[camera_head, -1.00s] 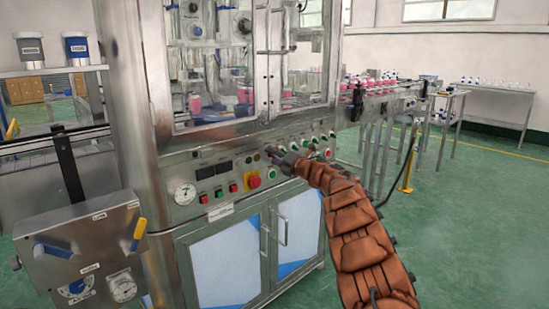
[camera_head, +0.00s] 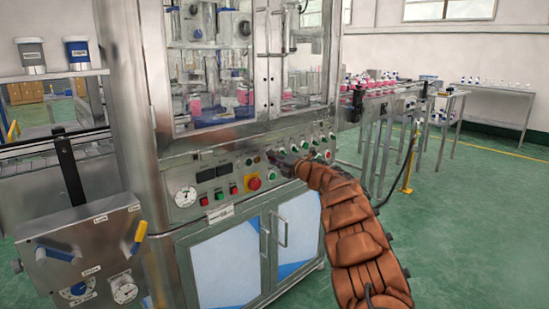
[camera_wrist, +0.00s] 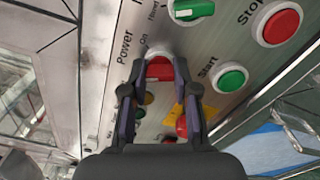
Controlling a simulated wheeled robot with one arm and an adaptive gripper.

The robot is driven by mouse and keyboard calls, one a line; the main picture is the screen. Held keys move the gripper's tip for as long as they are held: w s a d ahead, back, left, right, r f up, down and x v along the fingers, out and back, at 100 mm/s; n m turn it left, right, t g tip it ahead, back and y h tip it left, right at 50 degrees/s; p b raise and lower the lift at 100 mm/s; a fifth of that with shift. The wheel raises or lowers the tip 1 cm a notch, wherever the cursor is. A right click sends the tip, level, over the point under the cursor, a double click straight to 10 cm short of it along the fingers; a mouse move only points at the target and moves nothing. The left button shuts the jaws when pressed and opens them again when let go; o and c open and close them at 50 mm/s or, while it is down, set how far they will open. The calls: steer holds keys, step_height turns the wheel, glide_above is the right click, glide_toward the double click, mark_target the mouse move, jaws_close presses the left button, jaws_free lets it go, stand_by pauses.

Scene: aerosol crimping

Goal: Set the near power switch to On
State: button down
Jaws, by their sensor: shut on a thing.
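The power switch (camera_wrist: 158,69) is a red selector knob on a pale round base. In the wrist view it sits beside the printed words "Power" and "On". My gripper (camera_wrist: 156,82) is shut on this red knob, with one dark finger on each side. The fingers hide part of the knob and its base, so I cannot tell for sure which mark it points to. In the head view my gripper (camera_head: 277,158) is at the machine's front panel, and the knob is too small to make out.
A green selector (camera_wrist: 190,9), a green Start button (camera_wrist: 231,78) and a red Stop button (camera_wrist: 279,24) lie close by. A red emergency button (camera_head: 254,183) sits lower on the panel. Cabinet doors (camera_head: 232,262) are below.

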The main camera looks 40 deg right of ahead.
steer(key=m+p, duration=1)
steer(key=p, duration=0.3)
steer(key=shift+r+m+p, duration=0.15)
steer(key=shift+m+p, duration=0.15)
steer(key=c, duration=0.9)
jaws_free()
steer(key=s, duration=1.2)
steer(key=shift+a, duration=0.1)
